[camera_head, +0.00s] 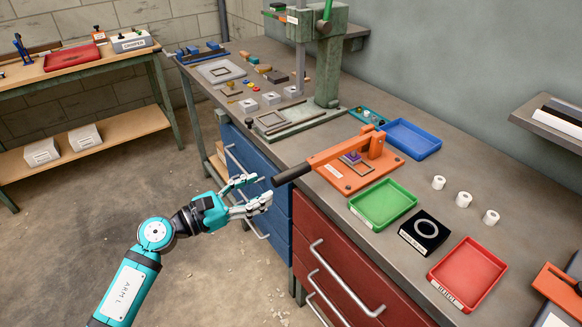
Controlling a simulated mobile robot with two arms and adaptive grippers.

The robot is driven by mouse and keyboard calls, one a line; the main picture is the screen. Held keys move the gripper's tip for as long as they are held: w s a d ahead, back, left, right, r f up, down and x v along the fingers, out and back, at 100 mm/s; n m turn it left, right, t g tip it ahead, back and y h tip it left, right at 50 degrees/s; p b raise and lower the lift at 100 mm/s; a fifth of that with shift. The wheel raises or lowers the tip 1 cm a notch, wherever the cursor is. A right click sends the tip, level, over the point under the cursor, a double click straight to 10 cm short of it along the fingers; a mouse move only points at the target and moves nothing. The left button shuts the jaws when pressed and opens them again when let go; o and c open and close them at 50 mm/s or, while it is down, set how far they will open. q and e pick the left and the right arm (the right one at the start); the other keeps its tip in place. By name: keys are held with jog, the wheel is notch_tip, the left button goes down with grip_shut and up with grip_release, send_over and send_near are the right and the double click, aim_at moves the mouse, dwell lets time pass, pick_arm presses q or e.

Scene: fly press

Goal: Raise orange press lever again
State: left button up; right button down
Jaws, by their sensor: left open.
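The orange press (362,169) stands on the grey workbench, right of the middle of the head view. Its orange lever (335,152) points left and slightly down, and its black handle (291,174) reaches out past the bench's front edge. A small purple piece (351,157) sits on the press under the lever. My left gripper (257,191) is open and empty, just left of and a little below the black handle, in front of the blue drawers. Its fingers point toward the handle and look apart from it. My right gripper is not in view.
A green tray (358,211), a black block with a white ring (424,232), a red tray (434,276) and a blue tray (437,147) lie on the bench near the press. A tall green press (327,75) stands behind. Red drawers (335,262) with metal handles are below.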

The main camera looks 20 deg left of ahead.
aim_at(307, 166)
pick_arm(q)
jog(key=p+x, duration=0.2)
jog(key=x, duration=0.7)
jog(key=shift+w+d, duration=0.1)
jog(key=shift+d, duration=0.05)
jog(key=shift+c, duration=0.4)
grip_shut()
